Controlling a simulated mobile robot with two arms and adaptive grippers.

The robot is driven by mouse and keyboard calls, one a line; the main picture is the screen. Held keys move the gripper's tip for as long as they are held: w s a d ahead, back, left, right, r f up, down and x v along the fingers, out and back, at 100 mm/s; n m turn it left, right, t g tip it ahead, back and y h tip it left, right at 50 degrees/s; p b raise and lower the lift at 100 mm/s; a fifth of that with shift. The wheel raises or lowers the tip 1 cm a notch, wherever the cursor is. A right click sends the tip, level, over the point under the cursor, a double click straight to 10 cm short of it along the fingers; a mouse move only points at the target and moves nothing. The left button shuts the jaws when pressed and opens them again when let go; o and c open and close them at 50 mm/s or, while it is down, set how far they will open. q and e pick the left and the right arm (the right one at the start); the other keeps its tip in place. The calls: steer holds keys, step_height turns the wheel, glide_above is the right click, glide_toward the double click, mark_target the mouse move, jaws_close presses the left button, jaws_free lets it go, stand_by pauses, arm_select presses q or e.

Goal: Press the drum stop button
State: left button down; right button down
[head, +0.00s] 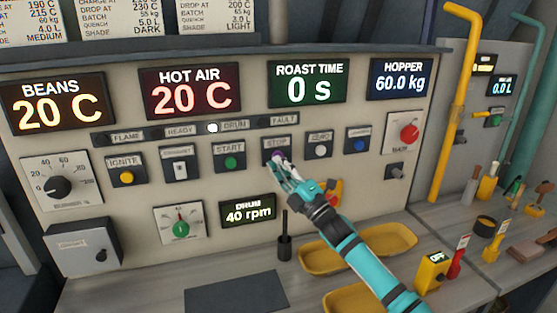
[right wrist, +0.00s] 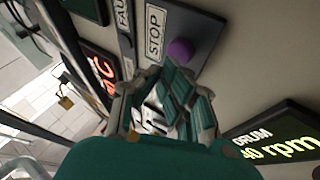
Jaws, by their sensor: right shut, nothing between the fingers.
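The drum stop button is a purple button (head: 278,156) under a STOP label on the grey control panel (head: 140,140). The purple button (right wrist: 180,52) also shows in the right wrist view, beside the STOP plate. My right gripper (head: 280,166) is shut and empty, with its tips just below and at the button in the head view. In the right wrist view the gripper (right wrist: 172,75) has its fingertips close to the button; whether they touch it I cannot tell. The DRUM lamp (head: 213,128) is lit white, and the drum display (head: 248,213) reads 40 rpm. My left gripper is not in view.
The green START button (head: 230,162) is left of STOP, and a grey button (head: 320,151) is right of it. A red knob (head: 408,133) is farther right.

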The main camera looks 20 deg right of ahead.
steer(key=shift+w, duration=0.1)
steer(key=shift+w+b, duration=0.4)
stand_by(0.7)
steer(key=shift+s, duration=0.1)
steer(key=shift+s+p, duration=0.45)
steer(key=shift+s, duration=0.3)
steer(key=shift+s, duration=0.1)
steer(key=s+p, duration=0.2)
steer(key=s, duration=0.2)
steer(key=shift+s+d, duration=0.1)
steer(key=shift+s, duration=0.3)
steer(key=shift+f, duration=0.1)
stand_by(0.4)
